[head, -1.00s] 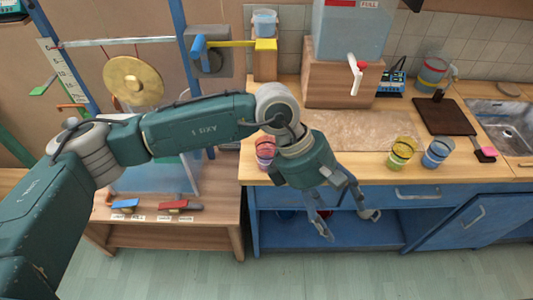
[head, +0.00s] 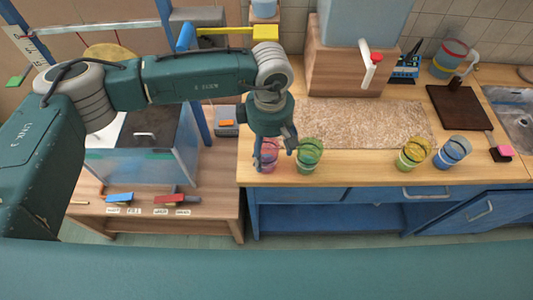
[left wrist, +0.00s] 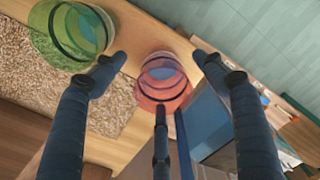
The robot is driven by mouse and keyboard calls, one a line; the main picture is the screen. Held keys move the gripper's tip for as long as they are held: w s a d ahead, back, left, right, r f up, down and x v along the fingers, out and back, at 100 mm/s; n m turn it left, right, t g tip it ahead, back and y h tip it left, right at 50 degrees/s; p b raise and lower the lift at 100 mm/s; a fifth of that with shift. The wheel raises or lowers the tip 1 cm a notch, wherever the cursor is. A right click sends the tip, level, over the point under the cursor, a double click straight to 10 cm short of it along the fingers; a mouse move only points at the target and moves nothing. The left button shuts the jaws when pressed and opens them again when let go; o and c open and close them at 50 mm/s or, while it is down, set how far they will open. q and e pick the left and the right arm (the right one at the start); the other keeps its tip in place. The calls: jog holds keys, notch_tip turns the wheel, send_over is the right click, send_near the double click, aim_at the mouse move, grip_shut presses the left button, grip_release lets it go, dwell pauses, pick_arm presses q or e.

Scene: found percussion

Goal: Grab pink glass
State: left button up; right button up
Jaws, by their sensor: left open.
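The pink glass (head: 268,154) stands on the wooden counter near its left front corner, partly hidden by my left gripper (head: 274,150) in the head view. In the left wrist view the pink glass (left wrist: 164,80) lies ahead, between the spread fingers of my left gripper (left wrist: 160,85). The fingers are open and hold nothing; I cannot tell whether the single finger touches the glass. A green glass (head: 309,155) stands just right of the pink one, and it also shows in the left wrist view (left wrist: 72,36). My right gripper is not in view.
A yellow-green glass (head: 412,153) and a blue glass (head: 452,152) stand farther right on the counter (head: 375,165). A speckled mat (head: 365,122) lies behind. A clear tank (head: 150,150) stands on the lower table at left. A wooden box (head: 348,70) is at the back.

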pick_arm(q)
jog(key=shift+f, duration=0.3)
jog(key=f+p, duration=0.2)
jog(key=f, duration=0.1)
jog(key=f+p, duration=0.1)
jog(key=shift+w+a+f, duration=0.2)
jog(key=shift+w+a, duration=0.05)
jog(key=shift+a, duration=0.1)
jog(key=shift+f, duration=0.4)
jog(key=shift+c, duration=0.8)
jog(key=c, duration=1.3)
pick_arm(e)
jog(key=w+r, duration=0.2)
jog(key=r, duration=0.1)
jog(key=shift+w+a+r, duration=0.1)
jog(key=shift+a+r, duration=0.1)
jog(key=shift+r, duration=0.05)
pick_arm(q)
jog(key=shift+w, duration=0.1)
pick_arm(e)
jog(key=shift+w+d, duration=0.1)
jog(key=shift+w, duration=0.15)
